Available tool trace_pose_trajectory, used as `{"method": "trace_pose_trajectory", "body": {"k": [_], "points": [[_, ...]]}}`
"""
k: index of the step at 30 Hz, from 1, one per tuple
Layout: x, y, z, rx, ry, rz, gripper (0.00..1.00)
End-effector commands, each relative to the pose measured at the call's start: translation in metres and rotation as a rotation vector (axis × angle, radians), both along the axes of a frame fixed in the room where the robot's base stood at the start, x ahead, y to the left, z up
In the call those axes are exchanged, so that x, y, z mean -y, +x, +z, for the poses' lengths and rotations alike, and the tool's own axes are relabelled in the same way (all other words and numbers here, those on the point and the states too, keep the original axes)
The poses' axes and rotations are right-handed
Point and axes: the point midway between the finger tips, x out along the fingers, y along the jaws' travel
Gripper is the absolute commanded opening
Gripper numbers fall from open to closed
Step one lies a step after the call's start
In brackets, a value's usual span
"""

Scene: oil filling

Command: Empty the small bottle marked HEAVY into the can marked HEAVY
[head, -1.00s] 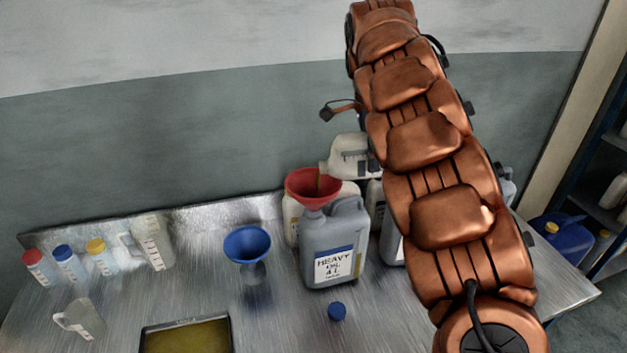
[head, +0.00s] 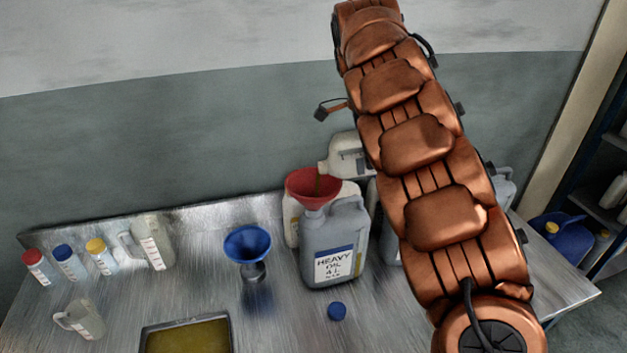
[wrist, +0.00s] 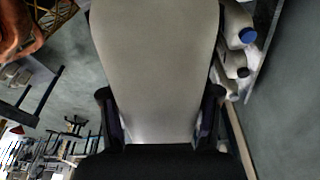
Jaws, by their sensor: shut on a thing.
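The grey can marked HEAVY OIL 4 L (head: 334,240) stands upright on the metal bench. A red funnel (head: 312,190) sits in its top. A pale small bottle (head: 345,157) is tipped on its side above the funnel, its mouth to the left, and a dark stream runs from it into the funnel. No marking on it can be read. In the wrist view the bottle's pale body (wrist: 155,60) fills the middle, and my gripper (wrist: 158,112) is shut on it. In the head view my arm hides the gripper.
A blue cap (head: 337,311) lies before the can. A blue funnel (head: 247,244) stands to its left. Pale cans stand close behind and right. Several small capped bottles (head: 70,262), a jug (head: 153,243), a small jug (head: 80,318) and an oil tray (head: 146,340) are farther left.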

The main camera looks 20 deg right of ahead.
Motion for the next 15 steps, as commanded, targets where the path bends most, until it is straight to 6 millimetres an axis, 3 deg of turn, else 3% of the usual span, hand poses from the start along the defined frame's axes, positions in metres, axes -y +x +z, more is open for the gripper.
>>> {"method": "trace_pose_trajectory", "body": {"k": [15], "points": [[-0.0026, -0.0001, 0.0038, -0.010, -0.036, 0.001, 0.00]]}}
